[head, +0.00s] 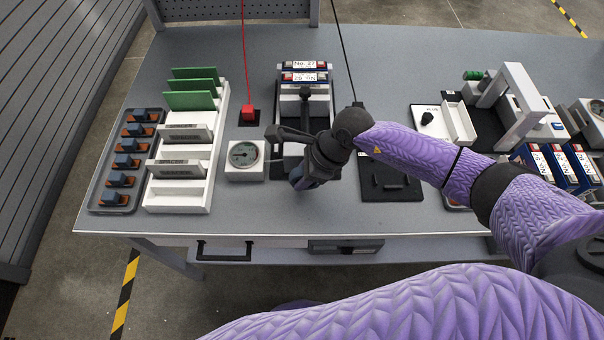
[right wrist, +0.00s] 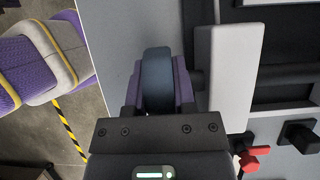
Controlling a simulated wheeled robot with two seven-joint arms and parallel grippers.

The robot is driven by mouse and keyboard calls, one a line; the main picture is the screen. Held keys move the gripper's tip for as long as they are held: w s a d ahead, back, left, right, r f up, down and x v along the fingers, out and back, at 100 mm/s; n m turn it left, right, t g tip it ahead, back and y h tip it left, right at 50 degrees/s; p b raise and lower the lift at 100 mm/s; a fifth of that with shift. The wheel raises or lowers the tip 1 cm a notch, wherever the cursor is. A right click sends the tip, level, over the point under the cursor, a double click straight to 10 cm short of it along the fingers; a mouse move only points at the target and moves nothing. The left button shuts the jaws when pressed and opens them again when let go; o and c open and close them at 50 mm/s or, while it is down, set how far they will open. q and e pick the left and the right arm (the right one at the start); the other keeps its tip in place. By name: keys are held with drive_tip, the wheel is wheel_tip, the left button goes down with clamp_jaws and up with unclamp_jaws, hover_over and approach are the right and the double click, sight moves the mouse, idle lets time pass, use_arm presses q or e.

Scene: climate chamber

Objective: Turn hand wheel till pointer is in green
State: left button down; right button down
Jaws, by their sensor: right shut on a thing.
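The hand wheel is a dark blue disc (right wrist: 157,72) seen edge-on in the right wrist view. My right gripper (right wrist: 158,95) is shut on its rim, one purple finger on each side. A light grey block (right wrist: 226,65) stands right beside the wheel. In the head view my right gripper (head: 303,180) is at the table's front part, largely hiding the wheel. The round gauge (head: 243,154) sits in a white box just left of the gripper; its dial is uncovered, but the pointer and any green zone are too small to read. My left gripper is not in view.
A white rack (head: 222,120) with green boards and a tray of blue-topped parts (head: 124,205) stand left. A red block (head: 248,114) hangs on a red cord behind the gauge. Blue modules (head: 560,165) and a white stand are at right. Bare tabletop lies in front of the gauge.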

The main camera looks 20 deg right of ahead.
drive_tip(key=shift+f+y, duration=0.1)
drive_tip(key=shift+y, duration=0.2)
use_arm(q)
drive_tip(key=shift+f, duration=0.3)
use_arm(e)
drive_tip(key=c, duration=0.7)
unclamp_jaws()
drive_tip(key=shift+r, duration=0.2)
use_arm(q)
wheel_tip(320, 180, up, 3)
drive_tip(key=p, duration=0.2)
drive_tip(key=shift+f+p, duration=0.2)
drive_tip(key=shift+p, duration=0.1)
use_arm(e)
drive_tip(key=v, duration=0.9)
drive_tip(key=shift+s+d+r, duration=0.1)
drive_tip(key=shift+d+r, duration=0.1)
drive_tip(key=shift+r, duration=0.1)
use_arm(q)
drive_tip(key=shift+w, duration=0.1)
